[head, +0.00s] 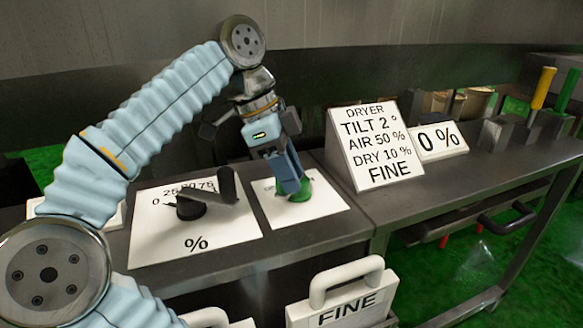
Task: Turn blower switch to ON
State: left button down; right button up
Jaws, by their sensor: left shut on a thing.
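The green switch (299,196) sits on a small white panel (322,208) on the grey bench; I take it to be the blower switch. My left gripper (291,186) points down over it and is shut on it. The fingers hide much of the switch and part of the panel's lettering, so its ON and OFF marks cannot be read. My right gripper is not in view.
A black dial (192,206) with a handle stands left on a % panel (150,240). A DRYER sign (378,150) and a 0 % sign (440,141) stand to the right. A white handled FINE piece (345,300) is in front. Yellow (543,88) and green levers stand far right.

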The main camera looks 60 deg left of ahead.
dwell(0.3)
pick_arm(q)
jog(key=c, duration=0.9)
grip_release()
jog(key=shift+o, duration=0.2)
jog(key=p+v, duration=0.1)
jog(key=v, duration=0.6)
jog(key=shift+r, duration=0.25)
jog(key=shift+s+a, duration=0.1)
jog(key=shift+s, duration=0.05)
